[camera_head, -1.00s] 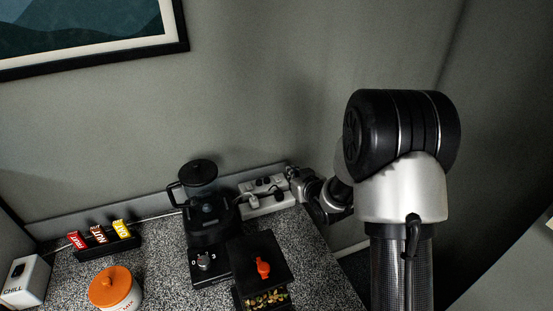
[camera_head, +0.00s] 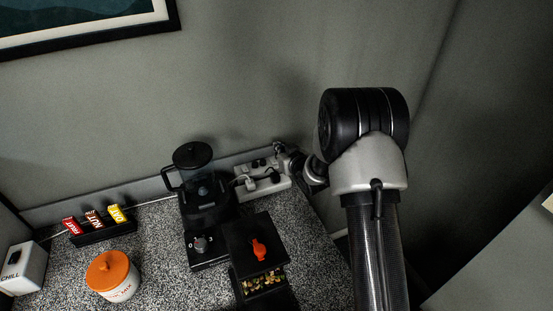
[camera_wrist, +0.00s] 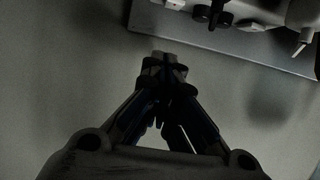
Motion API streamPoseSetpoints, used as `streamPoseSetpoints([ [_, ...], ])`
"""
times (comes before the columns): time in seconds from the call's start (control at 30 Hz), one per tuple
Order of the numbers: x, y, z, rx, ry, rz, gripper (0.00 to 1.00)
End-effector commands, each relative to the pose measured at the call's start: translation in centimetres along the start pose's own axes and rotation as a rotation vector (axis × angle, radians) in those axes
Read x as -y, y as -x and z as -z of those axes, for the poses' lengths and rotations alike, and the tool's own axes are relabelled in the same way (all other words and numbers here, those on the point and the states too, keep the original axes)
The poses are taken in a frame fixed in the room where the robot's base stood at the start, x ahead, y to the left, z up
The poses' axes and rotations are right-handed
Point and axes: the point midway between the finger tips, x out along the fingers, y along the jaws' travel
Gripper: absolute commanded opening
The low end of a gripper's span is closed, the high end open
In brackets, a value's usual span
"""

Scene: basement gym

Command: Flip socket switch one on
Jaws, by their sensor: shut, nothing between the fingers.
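The white socket block (camera_head: 262,184) stands at the back right of the counter, against the wall behind the blender. Plugs and dark switches show on it, too small to tell which are on. My gripper (camera_head: 281,148) is at the block's upper right end, seen small and partly hidden by the arm. In the wrist view my gripper (camera_wrist: 164,60) is shut and empty, its tips in front of plain grey wall. The socket block's edge (camera_wrist: 186,5) shows at the top, with a dark plug or switch and a white plug; the gripper tips appear apart from it.
A black blender (camera_head: 205,195) stands left of the socket block. A black box with a red knob (camera_head: 257,248) is in front. An orange-lidded jar (camera_head: 108,272), a packet rack (camera_head: 102,230) and a white CHILL box (camera_head: 20,268) stand at left.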

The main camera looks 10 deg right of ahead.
Motion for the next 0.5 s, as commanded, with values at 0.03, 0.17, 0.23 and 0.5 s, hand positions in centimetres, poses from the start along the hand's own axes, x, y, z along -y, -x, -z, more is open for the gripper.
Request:
streamPoseSetpoints([
  [0.03, 0.1, -1.3, -0.2, 0.000, 0.001, 0.002, 0.00],
  [0.17, 0.1, -3.9, -0.2, -0.001, 0.001, 0.001, 0.00],
  [0.23, 0.0, -4.1, -1.6, 0.004, -0.001, 0.000, 0.00],
  [0.5, 0.0, -4.6, -3.8, 0.001, 0.001, 0.000, 0.00],
])
